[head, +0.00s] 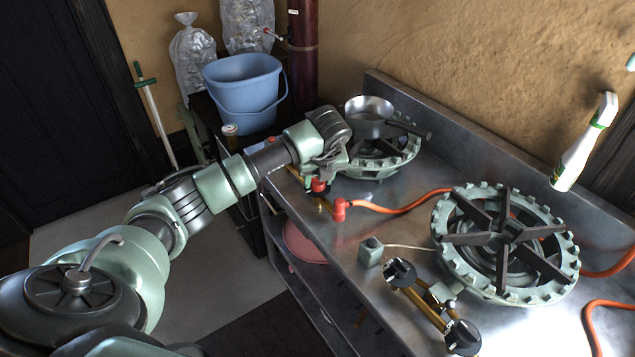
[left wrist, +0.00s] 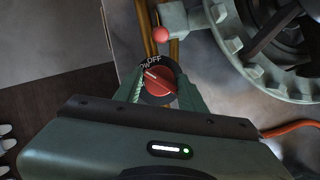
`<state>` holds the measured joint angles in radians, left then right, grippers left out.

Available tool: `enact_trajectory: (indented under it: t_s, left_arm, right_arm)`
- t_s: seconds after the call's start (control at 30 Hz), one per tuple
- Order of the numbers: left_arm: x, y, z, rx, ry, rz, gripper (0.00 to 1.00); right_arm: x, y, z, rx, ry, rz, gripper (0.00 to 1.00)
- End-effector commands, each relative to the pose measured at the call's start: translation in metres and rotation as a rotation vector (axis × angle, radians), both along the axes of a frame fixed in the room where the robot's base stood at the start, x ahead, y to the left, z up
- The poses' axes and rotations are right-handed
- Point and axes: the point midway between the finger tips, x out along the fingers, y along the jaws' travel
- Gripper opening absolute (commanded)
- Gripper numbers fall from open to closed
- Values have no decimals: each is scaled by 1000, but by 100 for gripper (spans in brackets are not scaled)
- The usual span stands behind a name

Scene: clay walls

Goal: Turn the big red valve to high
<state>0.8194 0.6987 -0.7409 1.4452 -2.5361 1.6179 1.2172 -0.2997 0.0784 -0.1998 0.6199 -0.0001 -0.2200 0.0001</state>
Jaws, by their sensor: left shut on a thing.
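The big red valve (left wrist: 158,81) shows in the left wrist view as a round red knob on a dark dial with white lettering. "OFF" is readable at the top, with partly hidden letters to its left. A pale line on the knob points to the upper left. My left gripper (left wrist: 160,92) is shut on the knob, one green finger on each side. In the head view my left gripper (head: 322,176) is at the front of the far burner (head: 378,160), with the red valve (head: 319,185) just below it. My right gripper is not in view.
A pan (head: 368,117) sits on the far burner. A near burner (head: 505,245) with black knobs (head: 400,272) stands on the metal counter (head: 400,225). An orange hose (head: 410,203) runs between. A blue bucket (head: 243,90) stands behind my arm; a spray bottle (head: 583,150) is at right.

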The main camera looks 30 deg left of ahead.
Motion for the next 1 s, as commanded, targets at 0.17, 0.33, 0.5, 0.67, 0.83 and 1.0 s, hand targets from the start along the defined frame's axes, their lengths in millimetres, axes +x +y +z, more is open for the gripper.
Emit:
enact_trajectory:
  t_s: [0.17,0.33,0.5,0.67,0.83,1.0]
  left_arm:
    - [2,-1,-1,0,-3,169,0]
    - [3,-1,-1,0,-2,331,0]
    - [4,-2,0,0,-3,480,0]
    - [4,-2,0,0,-2,598,0]
    - [5,-2,1,-1,-3,691,0]
    - [5,-2,1,0,-2,748,0]
  right_arm:
    - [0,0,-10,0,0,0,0]
    - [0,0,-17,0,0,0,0]
    - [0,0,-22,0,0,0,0]
    - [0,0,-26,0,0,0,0]
    - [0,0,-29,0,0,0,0]
    - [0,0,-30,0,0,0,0]
